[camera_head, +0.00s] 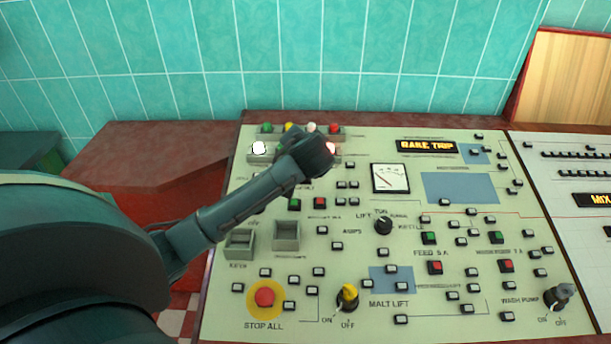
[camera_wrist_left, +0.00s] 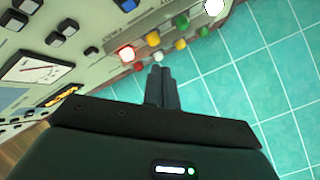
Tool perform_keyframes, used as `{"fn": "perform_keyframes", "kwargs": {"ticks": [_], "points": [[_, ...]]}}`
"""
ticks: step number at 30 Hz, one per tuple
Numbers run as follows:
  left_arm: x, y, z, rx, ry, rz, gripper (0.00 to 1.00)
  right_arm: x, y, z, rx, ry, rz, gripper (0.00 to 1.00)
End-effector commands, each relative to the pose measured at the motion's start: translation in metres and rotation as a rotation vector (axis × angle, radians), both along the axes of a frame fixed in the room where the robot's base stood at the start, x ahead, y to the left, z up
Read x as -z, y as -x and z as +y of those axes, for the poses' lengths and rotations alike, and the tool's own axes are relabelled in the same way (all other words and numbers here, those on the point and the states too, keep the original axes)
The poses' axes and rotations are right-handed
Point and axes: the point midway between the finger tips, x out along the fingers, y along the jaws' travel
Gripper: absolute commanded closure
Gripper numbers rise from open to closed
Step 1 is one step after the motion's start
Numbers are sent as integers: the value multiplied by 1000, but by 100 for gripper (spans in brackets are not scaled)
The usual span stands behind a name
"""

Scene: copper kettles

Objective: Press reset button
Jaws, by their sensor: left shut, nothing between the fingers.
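No label reading "reset" is legible, so I cannot tell which button it is. The sloped control panel (camera_head: 350,245) has two rows of coloured buttons at its upper left. In the near row a white button (camera_head: 259,148) and a red button (camera_head: 331,149) are lit. The wrist view shows the lit red button (camera_wrist_left: 127,54), a yellow button (camera_wrist_left: 153,39), a green button (camera_wrist_left: 182,23) and the lit white button (camera_wrist_left: 214,6). My left gripper (camera_wrist_left: 161,70) is shut and empty by these rows; contact cannot be told. My right gripper is not in view.
A round red STOP ALL button (camera_head: 264,297) on yellow sits at the panel's lower left. A yellow knob (camera_head: 348,296), a black knob (camera_head: 383,225) and many small buttons cover the panel. A tiled wall (camera_head: 300,60) stands behind. A dial meter (camera_head: 390,178) is right of my arm.

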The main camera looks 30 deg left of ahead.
Motion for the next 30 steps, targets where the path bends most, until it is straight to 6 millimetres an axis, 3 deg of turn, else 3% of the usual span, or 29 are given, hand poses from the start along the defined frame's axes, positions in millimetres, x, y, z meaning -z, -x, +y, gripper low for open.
{"fn": "perform_keyframes", "kwargs": {"ticks": [12,15,30], "points": [[56,-9,7,-1,-3,5,100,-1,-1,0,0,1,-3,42],[70,-11,7,0,-1,1,100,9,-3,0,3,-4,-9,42],[80,-14,8,2,-1,1,100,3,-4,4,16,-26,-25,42]]}}
